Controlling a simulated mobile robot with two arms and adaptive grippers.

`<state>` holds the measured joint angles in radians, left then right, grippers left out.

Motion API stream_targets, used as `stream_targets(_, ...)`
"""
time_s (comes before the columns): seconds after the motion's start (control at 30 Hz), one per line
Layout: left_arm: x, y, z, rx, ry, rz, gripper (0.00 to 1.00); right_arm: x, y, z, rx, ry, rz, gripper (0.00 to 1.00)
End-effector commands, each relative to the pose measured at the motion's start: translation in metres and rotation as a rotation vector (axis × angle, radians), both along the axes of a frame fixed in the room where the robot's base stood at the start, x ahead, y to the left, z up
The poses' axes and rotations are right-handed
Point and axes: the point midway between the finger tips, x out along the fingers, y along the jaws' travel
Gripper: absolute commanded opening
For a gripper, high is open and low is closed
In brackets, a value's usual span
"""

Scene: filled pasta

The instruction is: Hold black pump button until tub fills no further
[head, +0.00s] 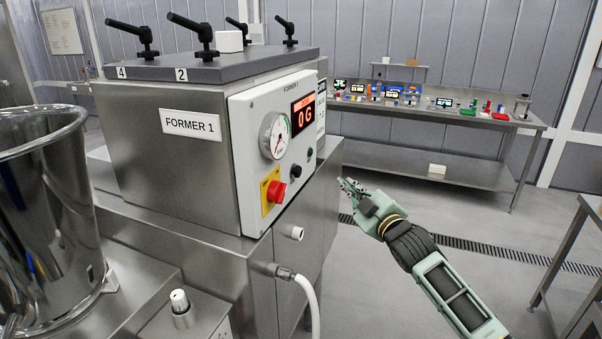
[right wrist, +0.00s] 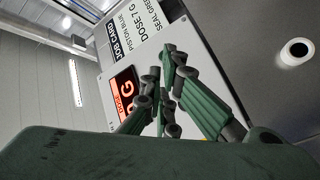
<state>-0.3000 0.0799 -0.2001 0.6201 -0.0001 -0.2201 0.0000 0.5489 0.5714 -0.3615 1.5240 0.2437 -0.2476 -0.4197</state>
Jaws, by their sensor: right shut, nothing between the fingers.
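The FORMER 1 machine (head: 170,165) stands at the left in the head view, its control panel (head: 245,115) facing right. I cannot tell which is the pump button. My right gripper (head: 350,188) is shut and empty, right of the panel and apart from it. The gripper (right wrist: 163,75) covers part of the panel in the right wrist view. A large steel vessel (head: 45,190) is at the left; its inside is mostly hidden. My left gripper is out of view.
The lit display (head: 304,113) reads 0 G, beside a round gauge (head: 273,136). A job card (right wrist: 140,35) reads DOSE 7 G. A white hose (head: 310,295) hangs below the panel. A bench (head: 430,118) with several coloured items stands behind.

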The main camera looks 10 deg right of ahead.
Motion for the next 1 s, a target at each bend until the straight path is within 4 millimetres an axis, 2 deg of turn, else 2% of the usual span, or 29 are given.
stream_targets(0.27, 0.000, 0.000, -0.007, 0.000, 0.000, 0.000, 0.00, 0.010, 0.014, -0.002, 0.004, -0.001, 0.001, 0.00)
stream_targets(0.7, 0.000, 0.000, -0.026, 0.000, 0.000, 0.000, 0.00, 0.042, 0.062, -0.001, 0.003, 0.001, 0.000, 0.00)
stream_targets(1.0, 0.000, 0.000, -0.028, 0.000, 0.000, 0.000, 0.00, 0.049, 0.073, 0.000, 0.001, 0.001, -0.001, 0.00)
